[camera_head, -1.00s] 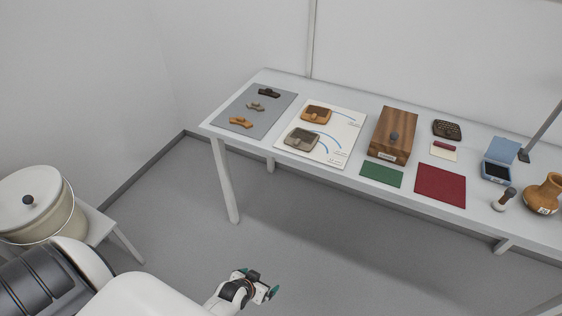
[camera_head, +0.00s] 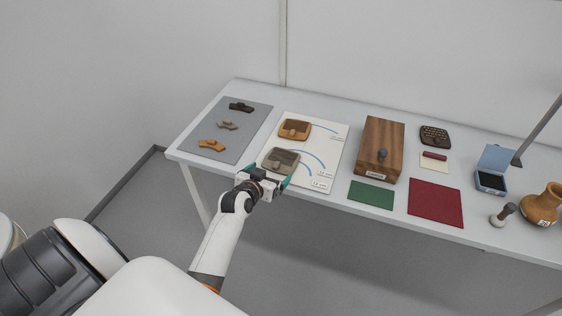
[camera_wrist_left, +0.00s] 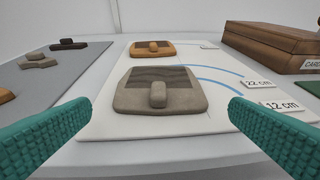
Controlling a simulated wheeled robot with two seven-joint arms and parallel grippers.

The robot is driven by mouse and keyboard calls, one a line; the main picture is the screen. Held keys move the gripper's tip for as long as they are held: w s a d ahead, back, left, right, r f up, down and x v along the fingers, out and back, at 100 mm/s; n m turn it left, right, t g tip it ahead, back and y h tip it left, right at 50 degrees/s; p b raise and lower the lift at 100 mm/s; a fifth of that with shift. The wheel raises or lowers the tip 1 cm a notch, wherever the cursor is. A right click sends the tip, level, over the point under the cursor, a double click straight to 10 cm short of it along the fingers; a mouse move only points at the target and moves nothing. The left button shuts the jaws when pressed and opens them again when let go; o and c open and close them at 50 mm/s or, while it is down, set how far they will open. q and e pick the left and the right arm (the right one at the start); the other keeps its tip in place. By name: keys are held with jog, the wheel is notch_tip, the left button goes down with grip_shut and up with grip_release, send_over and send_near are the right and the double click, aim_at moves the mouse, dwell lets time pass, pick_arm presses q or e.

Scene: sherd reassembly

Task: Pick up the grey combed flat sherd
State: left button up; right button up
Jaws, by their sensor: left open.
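The grey combed flat sherd (camera_head: 281,161) lies on the near part of a white sheet (camera_head: 331,150) on the table. It has a darker combed band and a small raised grip, seen close in the left wrist view (camera_wrist_left: 136,98). My left gripper (camera_head: 264,174) is open and empty at the table's front edge, just short of the sherd. In the left wrist view its two teal fingers (camera_wrist_left: 159,120) stand wide apart, with the sherd ahead between them and untouched. My right gripper is not in view.
An orange flat sherd (camera_head: 294,129) lies behind the grey one. Several small sherds lie on a grey mat (camera_head: 240,138) at left. A wooden box (camera_head: 380,150), a green mat (camera_head: 371,195) and a red mat (camera_head: 435,203) are to the right.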

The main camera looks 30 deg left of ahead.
aim_at(275, 167)
pick_arm(q)
jog(key=x, duration=0.5)
jog(key=shift+w+a+r, duration=0.1)
jog(key=shift+w+r, duration=0.05)
jog(key=shift+w, duration=0.05)
jog(key=shift+r, duration=0.1)
jog(key=c, duration=0.7)
